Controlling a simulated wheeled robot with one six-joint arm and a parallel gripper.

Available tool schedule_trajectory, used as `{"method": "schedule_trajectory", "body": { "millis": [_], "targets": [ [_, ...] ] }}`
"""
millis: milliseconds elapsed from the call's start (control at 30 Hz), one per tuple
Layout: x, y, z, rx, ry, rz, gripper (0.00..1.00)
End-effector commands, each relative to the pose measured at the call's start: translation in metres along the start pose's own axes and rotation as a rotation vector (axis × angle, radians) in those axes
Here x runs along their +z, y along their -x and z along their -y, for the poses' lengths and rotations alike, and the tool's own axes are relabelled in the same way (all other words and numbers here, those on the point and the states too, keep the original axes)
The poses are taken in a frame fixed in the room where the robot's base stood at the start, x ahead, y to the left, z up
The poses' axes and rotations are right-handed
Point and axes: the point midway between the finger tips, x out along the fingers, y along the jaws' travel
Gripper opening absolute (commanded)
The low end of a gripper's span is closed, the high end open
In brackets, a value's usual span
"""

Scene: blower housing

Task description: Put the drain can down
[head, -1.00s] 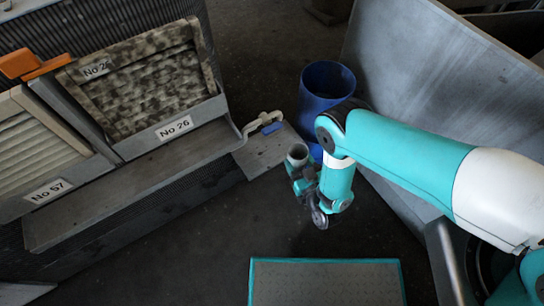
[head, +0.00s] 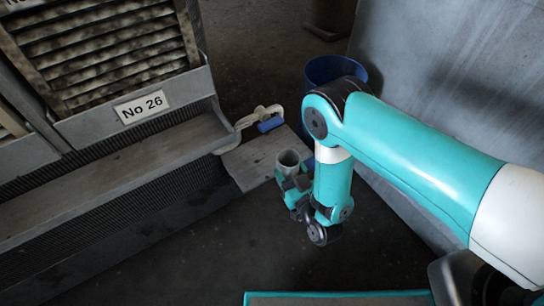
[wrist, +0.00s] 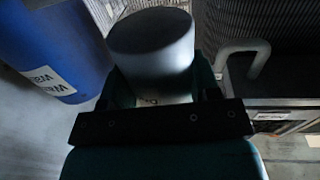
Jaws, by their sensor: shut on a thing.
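The drain can is a grey open-topped cylinder (head: 288,160), held upright by my gripper (head: 294,181) in the head view. In the wrist view the can (wrist: 152,45) fills the upper middle, between the jaws of my gripper (wrist: 155,85). The jaws are shut on it. In the head view the can is just right of a flat grey plate (head: 252,160) below the pipe with a blue handle (head: 270,125). The can's base is hidden by the gripper, so I cannot tell whether it touches anything.
A blue barrel (head: 330,75) stands behind my arm; it also shows at left in the wrist view (wrist: 50,45). A housing with a dirty louvre labelled No 26 (head: 140,107) and a ledge (head: 110,180) is at left. A teal-edged platform (head: 340,300) is at the bottom. Dark floor lies between.

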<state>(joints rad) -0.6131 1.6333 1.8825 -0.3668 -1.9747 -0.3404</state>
Motion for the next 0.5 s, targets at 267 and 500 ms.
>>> {"method": "schedule_trajectory", "body": {
  "millis": [267,500],
  "targets": [
    [0.002,-0.041,-0.002,0.003,-0.001,-0.008,0.07],
    [0.001,-0.073,-0.001,0.003,0.0,-0.001,0.07]
  ]
}}
